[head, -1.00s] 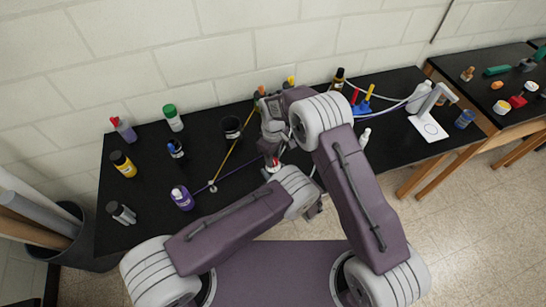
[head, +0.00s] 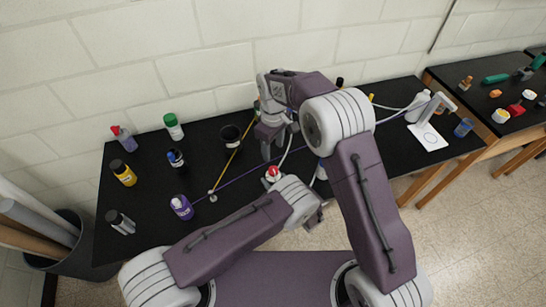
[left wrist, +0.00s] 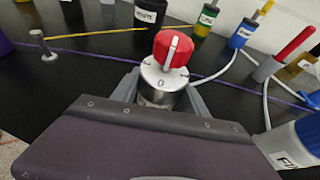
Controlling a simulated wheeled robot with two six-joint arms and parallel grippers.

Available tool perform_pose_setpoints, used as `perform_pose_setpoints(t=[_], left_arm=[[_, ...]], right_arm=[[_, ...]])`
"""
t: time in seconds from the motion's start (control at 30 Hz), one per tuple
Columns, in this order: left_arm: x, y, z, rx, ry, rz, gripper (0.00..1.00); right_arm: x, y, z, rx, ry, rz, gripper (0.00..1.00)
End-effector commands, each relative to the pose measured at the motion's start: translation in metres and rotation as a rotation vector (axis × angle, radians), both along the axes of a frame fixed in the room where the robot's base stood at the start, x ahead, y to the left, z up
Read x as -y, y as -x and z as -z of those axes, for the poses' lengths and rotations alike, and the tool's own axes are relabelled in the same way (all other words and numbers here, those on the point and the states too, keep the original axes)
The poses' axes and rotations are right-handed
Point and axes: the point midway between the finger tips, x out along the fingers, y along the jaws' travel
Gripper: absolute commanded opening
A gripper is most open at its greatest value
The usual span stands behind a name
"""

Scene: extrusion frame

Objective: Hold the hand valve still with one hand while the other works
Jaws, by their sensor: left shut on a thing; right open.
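The hand valve (left wrist: 160,82) has a red knob with a white pointer bar on a silver body with a marked dial. It stands upright on the black table, and its red top also shows in the head view (head: 273,173). My left gripper (left wrist: 162,100) is shut around the silver body, one finger on each side; the forearm housing hides its lower part. In the head view the left fingers are mostly hidden by my wrist. My right gripper (head: 274,148) is open and empty, just beyond and above the red knob in the head view, apart from it.
Yellow and purple cords cross the table near a small metal post (left wrist: 49,52). Syringes (left wrist: 242,33) and pale hoses lie behind the valve.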

Motion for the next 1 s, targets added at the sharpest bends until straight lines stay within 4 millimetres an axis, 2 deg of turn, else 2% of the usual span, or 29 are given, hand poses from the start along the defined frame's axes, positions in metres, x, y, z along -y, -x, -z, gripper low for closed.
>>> perform_pose_setpoints(t=[0.1,0.43,0.47,0.53,0.57,0.87,1.0], left_arm=[[0.0,0.0,0.0,0.001,-0.001,0.0,0.05],[0.0,0.0,0.0,0.001,-0.001,0.0,0.05],[0.0,0.0,0.0,0.001,-0.001,0.0,0.55],[0.0,0.0,0.0,0.001,-0.001,0.0,0.74],[0.0,0.0,0.0,0.001,-0.001,0.0,0.77],[0.001,0.001,-0.001,0.0,0.0,0.001,0.77],[0.011,0.017,-0.009,0.001,0.0,0.004,0.77]], right_arm=[[0.0,0.0,-0.009,0.001,0.0,0.0,0.54],[0.0,0.0,-0.01,0.0,0.0,0.0,0.54],[0.0,0.0,-0.01,0.0,0.0,0.0,0.54],[0.0,0.0,-0.01,0.0,0.0,0.0,0.54],[0.0,0.0,-0.01,0.0,0.0,0.0,0.54],[0.0,0.0,-0.01,0.0,0.0,0.0,0.54],[0.0,0.0,-0.01,0.0,0.0,0.0,0.54]])
